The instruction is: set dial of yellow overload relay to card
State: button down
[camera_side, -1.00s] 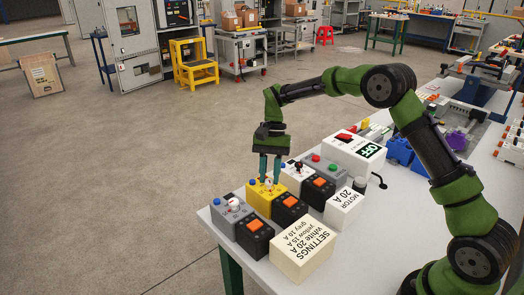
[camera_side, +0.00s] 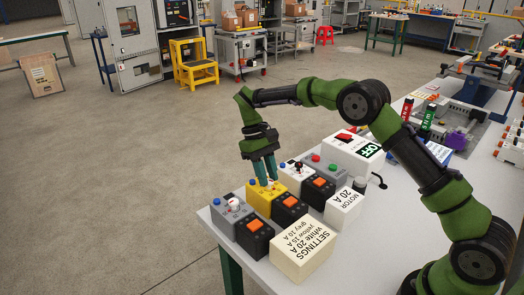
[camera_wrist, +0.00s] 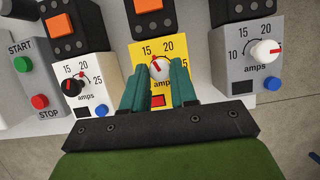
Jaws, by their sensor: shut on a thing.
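The yellow overload relay (camera_side: 258,203) stands in the row of devices on the table, and fills the middle of the wrist view (camera_wrist: 152,26). Its white dial (camera_wrist: 161,71) has a red mark pointing up and left, towards the printed 15. My gripper (camera_side: 268,182) reaches down to it from above, its fingers tilted. In the wrist view its teal fingers (camera_wrist: 159,84) are shut on the dial, one on each side, hiding parts of the scale. The settings card (camera_side: 296,262) stands at the table's front. It lists white 20 A; the yellow figure is hard to read.
A grey relay (camera_side: 228,214) and a white relay (camera_side: 293,176) flank the yellow one closely. Black units with orange buttons (camera_side: 287,207) stand in front. A motor box (camera_side: 343,210) and a white box marked OFF (camera_side: 352,152) lie to the right.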

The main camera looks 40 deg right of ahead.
jog(key=shift+n, duration=0.6)
jog(key=shift+n+h, duration=0.3)
jog(key=c, duration=0.9)
grip_release()
jog(key=v, duration=0.7)
jog(key=shift+r, duration=0.3)
jog(key=shift+w, duration=0.1)
